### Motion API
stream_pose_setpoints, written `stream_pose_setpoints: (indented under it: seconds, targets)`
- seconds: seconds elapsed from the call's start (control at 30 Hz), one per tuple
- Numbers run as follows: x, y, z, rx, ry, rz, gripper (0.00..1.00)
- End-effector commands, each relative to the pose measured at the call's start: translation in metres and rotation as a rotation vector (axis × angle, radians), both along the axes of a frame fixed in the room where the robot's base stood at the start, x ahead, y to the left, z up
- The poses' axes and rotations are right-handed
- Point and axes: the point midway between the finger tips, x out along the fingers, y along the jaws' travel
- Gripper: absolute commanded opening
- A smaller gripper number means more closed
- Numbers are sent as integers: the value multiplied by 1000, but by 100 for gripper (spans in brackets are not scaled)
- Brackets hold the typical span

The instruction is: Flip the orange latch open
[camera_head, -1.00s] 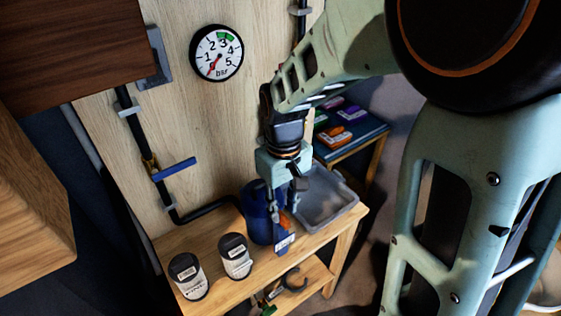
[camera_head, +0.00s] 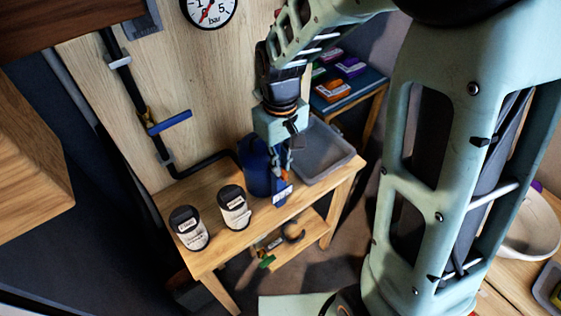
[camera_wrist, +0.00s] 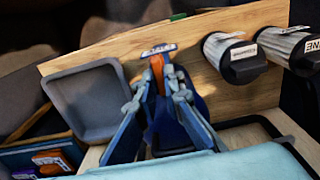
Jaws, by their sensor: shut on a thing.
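The orange latch (camera_wrist: 157,70) shows in the wrist view as a small upright orange piece below a pale label tag. It belongs to the dark blue canister (camera_head: 256,170), which stands on the wooden bench (camera_head: 215,231); the canister's dark blue body also shows in the wrist view (camera_wrist: 170,138). My gripper (camera_wrist: 157,86) points down at the canister's front side, with one blue finger on each side of the latch, shut on it. In the head view my gripper (camera_head: 281,178) mostly hides the latch.
A grey tray (camera_head: 343,158) stands right of the canister. Two labelled jars (camera_head: 235,211) stand to its left. A black pipe with a blue handle (camera_head: 169,123) runs along the wall panel. Colored boxes (camera_head: 333,91) lie on a blue-topped table behind.

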Motion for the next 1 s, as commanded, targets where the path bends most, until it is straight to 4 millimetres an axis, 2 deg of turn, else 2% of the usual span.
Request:
stream_pose_setpoints:
  seconds: [0.37,1.0]
  targets:
    - [1,-1,1,0,0,129,0]
    - [4,-3,2,0,0,714,0]
